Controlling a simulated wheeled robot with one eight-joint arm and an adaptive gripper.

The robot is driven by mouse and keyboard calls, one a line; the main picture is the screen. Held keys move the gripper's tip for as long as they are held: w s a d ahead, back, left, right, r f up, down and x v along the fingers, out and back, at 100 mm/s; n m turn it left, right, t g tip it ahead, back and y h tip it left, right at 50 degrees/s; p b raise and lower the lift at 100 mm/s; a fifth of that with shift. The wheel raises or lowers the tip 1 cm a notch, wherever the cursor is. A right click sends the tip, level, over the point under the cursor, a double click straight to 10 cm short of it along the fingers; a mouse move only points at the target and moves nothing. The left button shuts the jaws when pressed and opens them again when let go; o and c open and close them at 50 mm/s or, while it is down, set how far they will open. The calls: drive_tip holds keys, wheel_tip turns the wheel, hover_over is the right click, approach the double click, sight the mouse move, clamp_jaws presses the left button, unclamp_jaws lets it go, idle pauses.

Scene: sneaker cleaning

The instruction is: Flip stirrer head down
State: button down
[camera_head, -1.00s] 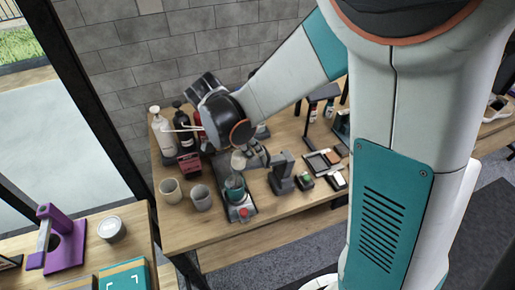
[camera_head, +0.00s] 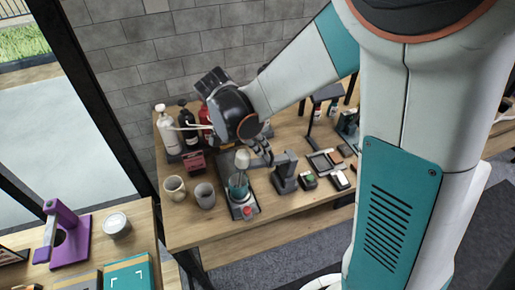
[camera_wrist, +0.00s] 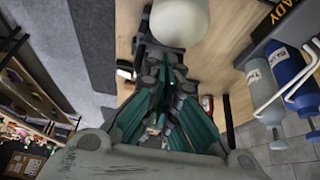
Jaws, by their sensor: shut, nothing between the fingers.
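The stirrer has a black base with a red knob (camera_head: 247,211) and a pale rounded head (camera_head: 242,158). The head is above a clear beaker with teal contents (camera_head: 238,186); whether it touches the beaker is unclear. My gripper (camera_head: 263,153) is shut and empty, just right of the head in the head view. In the wrist view, my gripper's shut teal and grey fingers (camera_wrist: 163,65) point toward a large pale rounded part (camera_wrist: 180,22), likely the stirrer head. Contact between the fingers and the head cannot be told.
A dark upright stand (camera_head: 285,172) is close on the right of my gripper. Two cups, including a grey one (camera_head: 204,195), stand left of the base. Pump bottles, including a white one (camera_head: 167,130), stand behind. Small trays (camera_head: 322,162) lie to the right.

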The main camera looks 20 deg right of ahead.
drive_tip(key=shift+d+r+p, duration=0.6)
drive_tip(key=shift+d+r, duration=0.35)
drive_tip(key=shift+r, duration=0.25)
drive_tip(key=p, duration=0.1)
approach(266, 159)
drive_tip(key=a+r, duration=0.2)
drive_tip(key=a, duration=0.1)
drive_tip(key=a+r, duration=0.1)
drive_tip(key=a, duration=0.1)
drive_tip(key=shift+r, duration=0.25)
